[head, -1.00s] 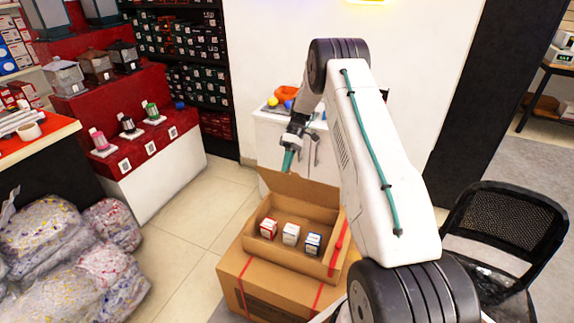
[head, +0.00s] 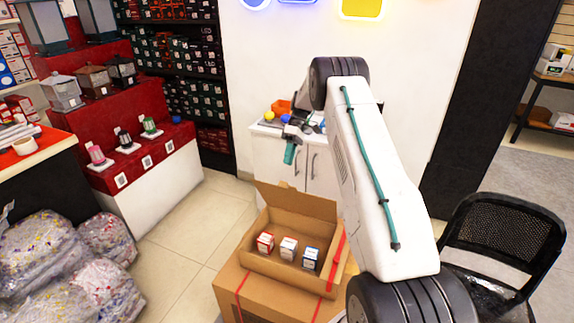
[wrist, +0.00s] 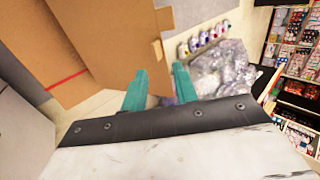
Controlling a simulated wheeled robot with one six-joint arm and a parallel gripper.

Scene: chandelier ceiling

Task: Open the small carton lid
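The small carton (head: 262,265) sits on a larger brown box. Its lid (head: 303,203) stands raised at the back edge, so the inside is open to view. Three small boxes stand in it: a red and white one (head: 265,242), a white one (head: 288,248) and a blue and white one (head: 310,258). My gripper (head: 288,160) is above and behind the lid, apart from it in the head view. Cardboard panels (wrist: 115,40) fill the upper left there.
The larger box (head: 228,285) with red tape supports the carton. A white cabinet (head: 268,160) with items on top stands behind. A black mesh chair (head: 500,235) is at right. Stuffed bags (head: 45,255) lie at left. Tiled floor (head: 190,245) between is clear.

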